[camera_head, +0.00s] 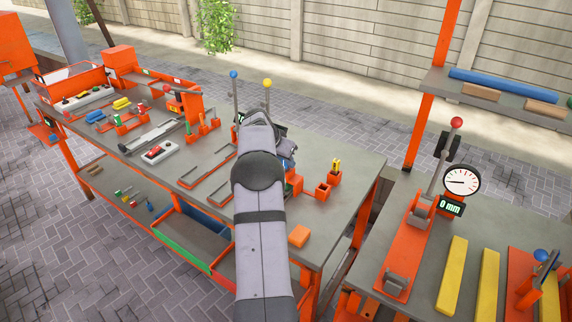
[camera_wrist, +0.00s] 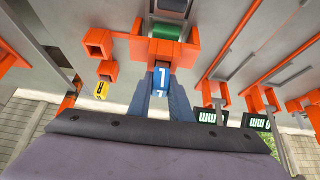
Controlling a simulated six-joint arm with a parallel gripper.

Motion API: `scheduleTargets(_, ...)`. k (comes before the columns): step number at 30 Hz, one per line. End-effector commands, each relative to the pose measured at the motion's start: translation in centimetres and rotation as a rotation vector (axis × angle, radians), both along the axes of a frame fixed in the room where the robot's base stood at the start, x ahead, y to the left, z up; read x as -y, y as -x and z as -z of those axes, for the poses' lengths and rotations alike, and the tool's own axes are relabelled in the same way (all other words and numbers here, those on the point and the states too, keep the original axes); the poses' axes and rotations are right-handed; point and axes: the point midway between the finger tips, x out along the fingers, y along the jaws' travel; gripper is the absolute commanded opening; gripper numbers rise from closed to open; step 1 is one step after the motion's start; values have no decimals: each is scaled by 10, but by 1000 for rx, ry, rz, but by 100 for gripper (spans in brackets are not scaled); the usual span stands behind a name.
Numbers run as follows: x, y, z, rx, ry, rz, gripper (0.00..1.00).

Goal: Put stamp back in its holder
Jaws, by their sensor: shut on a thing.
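My gripper (camera_wrist: 162,88) is shut on a blue stamp marked "1" (camera_wrist: 161,77) in the wrist view. The stamp is at the edge of an orange holder (camera_wrist: 160,47); I cannot tell whether it is inside or just in front of it. In the head view my arm hides the stamp, and my gripper (camera_head: 286,158) shows only partly, beside the orange holder (camera_head: 293,184). A yellow stamp (camera_wrist: 101,90) stands in a small orange holder (camera_wrist: 107,70). Another square orange holder (camera_wrist: 97,42) looks empty.
A green block (camera_wrist: 166,32) lies beside the orange holder. The yellow stamp (camera_head: 336,165) and empty holder (camera_head: 322,190) stand near the bench's right edge. An orange block (camera_head: 299,236) is at the front right.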

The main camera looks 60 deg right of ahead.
Motion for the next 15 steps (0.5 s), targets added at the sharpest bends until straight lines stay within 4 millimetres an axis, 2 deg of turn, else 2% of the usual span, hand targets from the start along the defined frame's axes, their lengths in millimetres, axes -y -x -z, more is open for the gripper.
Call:
scheduleTargets(5, 1, -1, -13, 4, 4, 0, 0)
scheduleTargets(15, 1, -1, -70, 4, 6, 0, 0)
